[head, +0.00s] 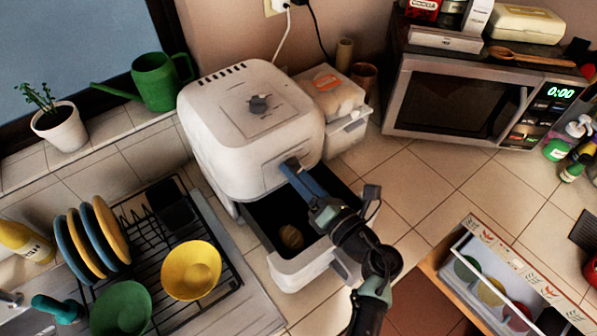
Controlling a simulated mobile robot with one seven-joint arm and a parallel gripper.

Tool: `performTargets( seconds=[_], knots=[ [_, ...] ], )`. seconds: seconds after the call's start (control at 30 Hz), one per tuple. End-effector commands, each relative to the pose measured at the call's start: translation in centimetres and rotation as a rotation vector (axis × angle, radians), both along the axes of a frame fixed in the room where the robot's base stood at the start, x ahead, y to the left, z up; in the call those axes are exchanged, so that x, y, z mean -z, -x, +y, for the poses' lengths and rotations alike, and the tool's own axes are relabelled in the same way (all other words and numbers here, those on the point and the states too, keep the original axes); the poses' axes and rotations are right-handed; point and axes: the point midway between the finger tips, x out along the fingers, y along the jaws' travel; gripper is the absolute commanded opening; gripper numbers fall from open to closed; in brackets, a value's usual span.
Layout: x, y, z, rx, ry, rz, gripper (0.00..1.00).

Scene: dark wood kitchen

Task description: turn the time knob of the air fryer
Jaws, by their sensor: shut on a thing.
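The white air fryer (222,128) stands on the tiled counter. Its drawer (290,275) is pulled out at the front, and a small brownish item (291,237) lies in its dark basket. I cannot read any label or the knob's angle.
The open drawer lies under my arm. A dish rack (215,262) with plates and bowls is at left. A kitchen drawer (455,268) is open at lower right. A green watering can (158,82) stands behind.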

Motion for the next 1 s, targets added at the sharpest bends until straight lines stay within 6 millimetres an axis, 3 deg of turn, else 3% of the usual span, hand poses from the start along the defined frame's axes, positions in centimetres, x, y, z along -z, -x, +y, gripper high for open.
performTargets(
  seconds=[0.37, 0.4, 0.53, 0.83, 1.0],
  knots=[
    [0.0, 0.0, 0.0, 0.0, -0.003, 0.002, 0.0],
    [0.0, 0.0, 0.0, 0.0, -0.002, 0.002, 0.59],
    [0.0, 0.0, 0.0, 0.0, -0.002, 0.002, 0.82],
    [0.0, 0.1, -0.1, 0.0, -0.002, 0.002, 0.82],
    [0.2, 1.4, -1.2, 0.004, -0.003, 0.001, 0.82]
  ],
)
